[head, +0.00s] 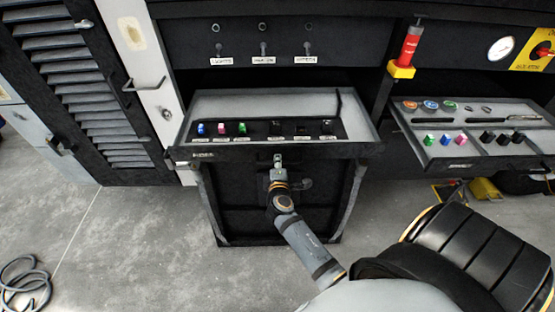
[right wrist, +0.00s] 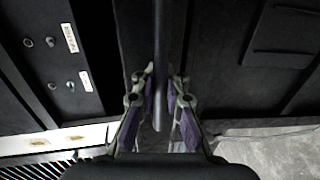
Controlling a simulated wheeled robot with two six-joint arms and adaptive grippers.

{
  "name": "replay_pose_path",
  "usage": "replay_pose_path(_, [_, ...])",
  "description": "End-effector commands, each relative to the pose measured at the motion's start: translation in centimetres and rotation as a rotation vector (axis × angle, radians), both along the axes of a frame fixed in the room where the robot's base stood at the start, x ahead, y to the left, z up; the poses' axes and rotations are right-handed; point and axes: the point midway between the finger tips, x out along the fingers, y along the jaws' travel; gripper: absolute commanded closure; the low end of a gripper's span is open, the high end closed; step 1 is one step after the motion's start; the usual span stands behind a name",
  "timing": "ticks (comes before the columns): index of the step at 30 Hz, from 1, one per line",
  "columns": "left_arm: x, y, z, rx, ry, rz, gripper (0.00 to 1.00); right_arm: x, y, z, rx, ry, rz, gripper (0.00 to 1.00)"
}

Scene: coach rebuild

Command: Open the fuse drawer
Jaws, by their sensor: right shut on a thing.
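The fuse drawer (head: 350,110) stands pulled out from the dark cabinet at the centre of the head view. It holds a blue, a pink and a green fuse (head: 242,128) on the left and several dark pieces in its front row. My right gripper (head: 278,163) is at the middle of the drawer's front edge. In the right wrist view its two fingers (right wrist: 161,100) are closed on a dark bar, the drawer handle (right wrist: 160,60). The head view shows the handle too small to make out. My left gripper is not in view.
A second open drawer (head: 545,135) with coloured and black pieces stands at the right. A red cylinder in a yellow holder (head: 402,70) hangs between the drawers. Three switches (head: 263,48) sit above. A louvred door (head: 85,90) is at the left. A coiled hose (head: 25,283) lies on the floor.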

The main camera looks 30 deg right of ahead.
Motion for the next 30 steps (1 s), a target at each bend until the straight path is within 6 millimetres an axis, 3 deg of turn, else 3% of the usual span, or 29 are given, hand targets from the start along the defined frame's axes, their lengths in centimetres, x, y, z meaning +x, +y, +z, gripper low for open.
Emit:
replay_pose_path(15, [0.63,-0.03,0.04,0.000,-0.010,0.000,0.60,-0.22,0.20,0.20,-0.001,-0.004,0.001,1.00])
replay_pose_path(16, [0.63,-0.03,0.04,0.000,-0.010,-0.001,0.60,-0.22,0.20,0.21,-0.001,-0.004,0.001,0.90])
replay_pose_path(21, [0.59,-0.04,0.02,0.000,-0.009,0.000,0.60,-0.22,0.19,0.18,-0.001,-0.003,0.001,0.67])
replay_pose_path(30, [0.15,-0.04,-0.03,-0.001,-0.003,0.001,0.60,-0.25,0.17,0.23,-0.001,-0.003,0.000,0.66])
